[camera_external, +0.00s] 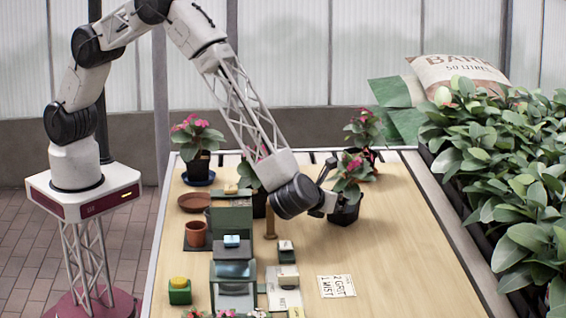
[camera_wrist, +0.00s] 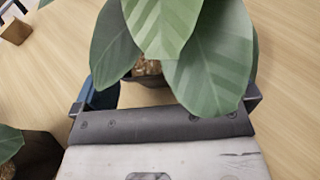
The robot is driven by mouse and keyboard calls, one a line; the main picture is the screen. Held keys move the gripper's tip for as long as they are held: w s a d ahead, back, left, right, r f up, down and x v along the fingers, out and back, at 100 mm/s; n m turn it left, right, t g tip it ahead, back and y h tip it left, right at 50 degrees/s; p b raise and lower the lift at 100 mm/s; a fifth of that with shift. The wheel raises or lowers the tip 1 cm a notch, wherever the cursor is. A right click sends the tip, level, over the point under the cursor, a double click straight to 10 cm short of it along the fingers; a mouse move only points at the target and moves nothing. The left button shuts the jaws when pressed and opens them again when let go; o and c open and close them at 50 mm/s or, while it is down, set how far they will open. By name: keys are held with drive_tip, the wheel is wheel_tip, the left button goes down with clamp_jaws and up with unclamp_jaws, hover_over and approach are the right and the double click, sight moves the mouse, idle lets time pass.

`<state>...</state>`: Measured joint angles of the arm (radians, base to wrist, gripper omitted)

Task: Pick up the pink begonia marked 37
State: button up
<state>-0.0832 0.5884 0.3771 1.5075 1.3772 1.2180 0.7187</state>
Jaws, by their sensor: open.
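A pink-flowered begonia (camera_external: 351,175) in a dark pot (camera_external: 345,211) stands at the gripper in the external view. My gripper (camera_external: 330,200) is low at the pot's left side. In the wrist view the jaws (camera_wrist: 170,95) are open, with large green leaves (camera_wrist: 210,55) over the space between them. Part of the dark pot and its soil (camera_wrist: 148,72) shows beneath the leaves; how far the fingers reach around it is hidden. Other pink begonias stand at the back left (camera_external: 196,135), behind my arm (camera_external: 250,176) and at the back right (camera_external: 363,127). No number 37 is readable on any pot.
Several small blocks, dark green boxes (camera_external: 232,215) and a terracotta pot (camera_external: 195,235) stand left of the gripper. A printed card (camera_external: 337,286) lies in front. Dense leafy plants (camera_external: 490,160) line the right edge. The table's right front is clear. Another plant (camera_wrist: 35,155) shows lower left in the wrist view.

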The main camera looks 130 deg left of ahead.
drive_tip(key=shift+x, duration=2.1)
drive_tip(key=shift+c, duration=0.2)
drive_tip(key=c, duration=0.7)
drive_tip(key=shift+r, duration=0.15)
drive_tip(key=shift+c, duration=0.2)
wheel_tip(320, 180, up, 10)
